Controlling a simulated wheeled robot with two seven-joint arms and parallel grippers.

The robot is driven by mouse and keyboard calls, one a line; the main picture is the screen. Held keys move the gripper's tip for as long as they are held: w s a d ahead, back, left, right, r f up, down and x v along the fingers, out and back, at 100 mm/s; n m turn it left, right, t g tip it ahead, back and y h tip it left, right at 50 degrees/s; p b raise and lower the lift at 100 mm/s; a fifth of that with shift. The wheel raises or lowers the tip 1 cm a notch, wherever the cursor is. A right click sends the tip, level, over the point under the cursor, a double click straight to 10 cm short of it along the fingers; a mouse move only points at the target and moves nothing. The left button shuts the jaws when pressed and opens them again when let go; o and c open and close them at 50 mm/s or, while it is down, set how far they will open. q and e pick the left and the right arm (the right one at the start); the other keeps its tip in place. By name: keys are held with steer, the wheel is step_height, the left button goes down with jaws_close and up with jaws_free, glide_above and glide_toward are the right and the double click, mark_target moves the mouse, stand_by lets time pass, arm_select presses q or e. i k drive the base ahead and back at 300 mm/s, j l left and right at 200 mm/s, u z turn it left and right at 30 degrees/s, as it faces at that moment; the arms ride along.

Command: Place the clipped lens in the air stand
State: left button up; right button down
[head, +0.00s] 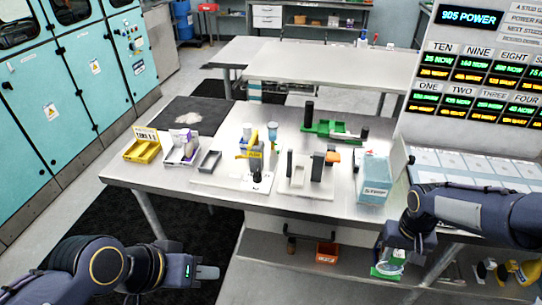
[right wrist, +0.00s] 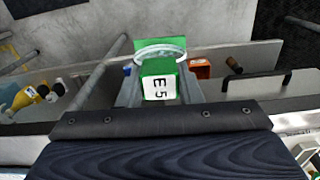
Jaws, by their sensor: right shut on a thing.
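The clipped lens, a clear round lens ring in a green clip with a white "E 5" label (right wrist: 160,85), is between the fingers of my right gripper (right wrist: 160,90). In the head view the clipped lens (head: 388,268) hangs below that gripper, in front of the table's right front edge and below its top. My right gripper is shut on the green clip. My left gripper (head: 207,272) is low at the left front, away from the table; its jaw gap is unclear. White-based stands (head: 297,190) are on the table; I cannot tell which is the air stand.
The metal table (head: 230,195) carries a yellow tray (head: 142,151), a grey tray (head: 208,160), a green fixture (head: 330,130) and a light blue box (head: 373,180) near the right front. An orange bin (head: 327,252) sits on the lower shelf. A display panel stands at right.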

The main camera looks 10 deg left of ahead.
mark_target(211, 164)
steer(key=j, duration=0.95)
steer(key=j+z, duration=0.1)
steer(key=j, duration=0.85)
steer(key=k+j, duration=0.15)
steer(key=j, duration=0.8)
steer(key=i+z, duration=0.05)
